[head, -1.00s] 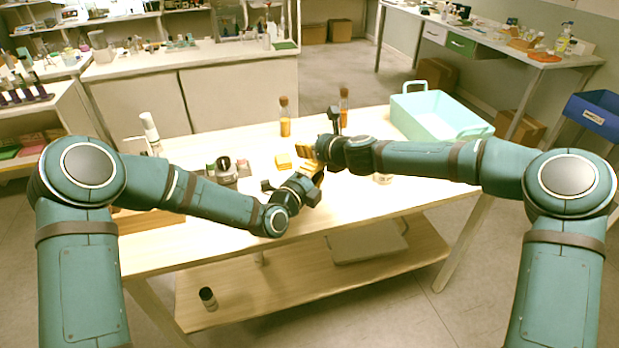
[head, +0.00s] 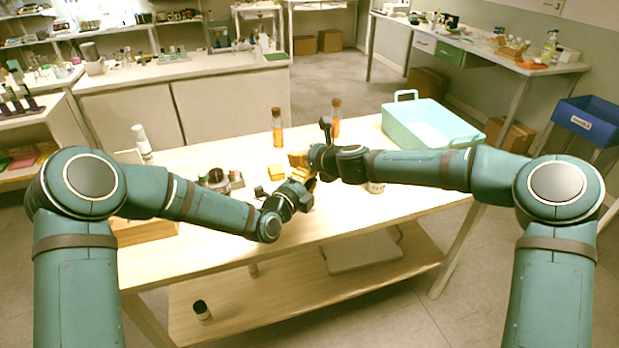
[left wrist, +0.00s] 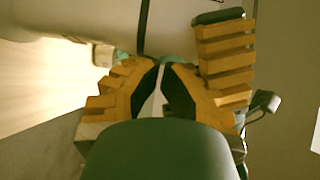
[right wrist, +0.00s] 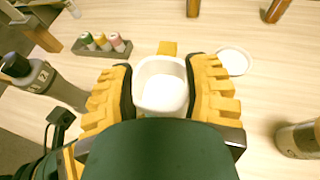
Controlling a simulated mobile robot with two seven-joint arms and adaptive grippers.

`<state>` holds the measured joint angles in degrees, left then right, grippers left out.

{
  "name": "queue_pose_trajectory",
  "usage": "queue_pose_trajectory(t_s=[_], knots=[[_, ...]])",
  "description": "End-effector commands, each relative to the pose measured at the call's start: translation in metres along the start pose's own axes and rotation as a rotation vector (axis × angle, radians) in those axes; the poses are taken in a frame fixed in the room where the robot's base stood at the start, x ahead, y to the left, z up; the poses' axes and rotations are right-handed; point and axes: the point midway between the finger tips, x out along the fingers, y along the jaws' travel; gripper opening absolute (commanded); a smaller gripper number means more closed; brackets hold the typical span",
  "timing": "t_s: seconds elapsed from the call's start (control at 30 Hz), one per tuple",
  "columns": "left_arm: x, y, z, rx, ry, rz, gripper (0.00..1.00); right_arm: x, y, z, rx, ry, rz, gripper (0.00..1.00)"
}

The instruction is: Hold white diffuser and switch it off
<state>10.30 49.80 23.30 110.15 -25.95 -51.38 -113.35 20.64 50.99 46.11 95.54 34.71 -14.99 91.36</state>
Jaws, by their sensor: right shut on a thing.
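The white diffuser (right wrist: 160,88) is a white, open-topped, rounded square cup in the right wrist view. It sits between the yellow ribbed fingers of my right gripper (right wrist: 161,90), which is shut on it. In the head view, my right gripper (head: 304,161) hides the diffuser. My left gripper (head: 302,190) is just below and in front of the right one. In the left wrist view, the left fingertips (left wrist: 162,66) come together with nothing clear between them. A yellow finger of my right gripper shows close beside them there. The diffuser's switch cannot be made out.
Two amber bottles (head: 277,128) (head: 335,118) stand at the table's far side. A yellow block (head: 277,173) and a small-bottle tray (right wrist: 102,46) lie left of the grippers. A jar (right wrist: 300,138) and a pale round dish (right wrist: 235,61) are to the right. A teal bin (head: 393,128) stands at the right end.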

Motion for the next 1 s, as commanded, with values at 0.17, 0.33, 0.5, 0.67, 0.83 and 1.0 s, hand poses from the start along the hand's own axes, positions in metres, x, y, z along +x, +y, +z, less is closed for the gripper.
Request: queue_pose_trajectory(t_s=[0.17,0.33,0.5,0.67,0.83,1.0], knots=[[-0.011,-0.002,0.007,0.001,-0.015,-0.005,0.0,0.0,0.002,-0.003,0.0,0.005,0.006,0.09],[-0.036,-0.002,0.005,0.003,-0.01,-0.003,0.0,0.0,0.001,-0.003,0.0,0.005,0.003,0.09],[-0.06,-0.001,0.003,0.001,-0.005,-0.002,0.0,0.0,0.001,-0.003,0.0,0.004,0.002,0.09],[-0.075,0.0,0.001,0.001,-0.002,-0.001,0.0,0.0,0.0,-0.002,0.0,0.004,0.002,0.09],[-0.08,0.0,0.001,0.0,-0.001,0.0,0.0,0.0,0.0,-0.002,0.0,0.003,0.002,0.09],[-0.08,0.0,0.0,0.0,0.0,0.0,0.0,0.0,0.0,-0.002,0.0,0.003,0.002,0.09]])
